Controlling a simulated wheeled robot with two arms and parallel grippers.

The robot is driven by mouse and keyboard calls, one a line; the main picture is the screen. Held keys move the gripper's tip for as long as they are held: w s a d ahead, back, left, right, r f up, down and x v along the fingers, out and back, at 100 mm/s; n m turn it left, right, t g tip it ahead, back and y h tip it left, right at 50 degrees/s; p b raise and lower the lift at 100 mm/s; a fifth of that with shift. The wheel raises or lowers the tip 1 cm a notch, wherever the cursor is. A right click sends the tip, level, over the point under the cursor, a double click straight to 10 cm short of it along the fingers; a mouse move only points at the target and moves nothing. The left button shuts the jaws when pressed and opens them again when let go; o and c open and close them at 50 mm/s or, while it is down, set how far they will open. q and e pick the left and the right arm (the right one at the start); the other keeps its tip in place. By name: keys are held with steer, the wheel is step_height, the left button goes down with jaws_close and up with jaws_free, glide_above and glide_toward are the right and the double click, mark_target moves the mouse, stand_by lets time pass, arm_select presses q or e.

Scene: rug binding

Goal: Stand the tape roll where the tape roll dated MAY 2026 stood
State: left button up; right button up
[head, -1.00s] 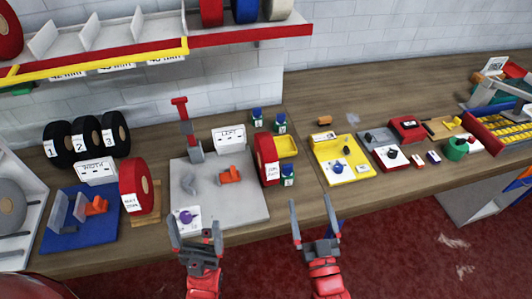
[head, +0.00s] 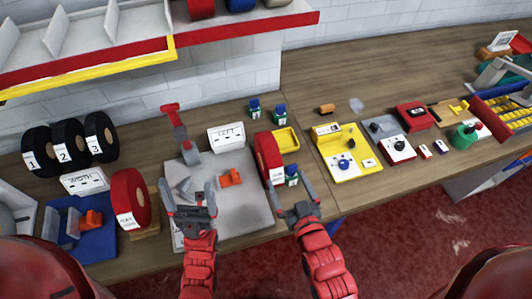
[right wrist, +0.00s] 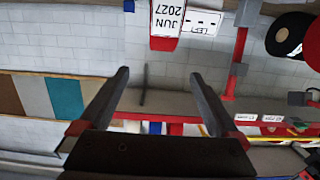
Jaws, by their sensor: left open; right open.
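A red tape roll (head: 131,198) whose label starts with MAY stands on a small wooden block beside the blue fixture at the left. Another red tape roll (head: 267,152) stands at the right edge of the grey plate. The right wrist view shows its label upside down, reading JUN 2027 (right wrist: 168,18). My right gripper (head: 285,180) is open and empty, just in front of this roll; its fingers overlap the roll's lower label area in the head view. My left gripper (head: 188,190) is open and empty over the front of the grey plate (head: 240,200).
Black rolls (head: 70,140) numbered 1, 2 and 3 stand at the back left behind the WIDTH sign (head: 85,181). A shelf (head: 100,65) overhangs the back left.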

mark_target(271, 151)
steer(key=b+x, duration=0.3)
steer(key=x, duration=0.1)
steer(key=b+x, duration=0.4)
steer(key=shift+w+a+f, duration=0.15)
steer(key=shift+w+f, duration=0.1)
steer(key=shift+w, duration=0.1)
steer(key=shift+w+a+r+p, duration=0.15)
steer(key=shift+w+r+p, duration=0.1)
steer(key=shift+w+p, duration=0.3)
steer(key=shift+a+p+x, duration=0.2)
steer(key=shift+p+x, duration=0.2)
steer(key=shift+x, duration=2.25)
steer(key=shift+w+a+f, duration=0.1)
steer(key=shift+w+f, duration=0.2)
steer(key=shift+f, duration=0.05)
steer(key=shift+s, duration=0.1)
steer(key=c, duration=0.4)
jaws_close()
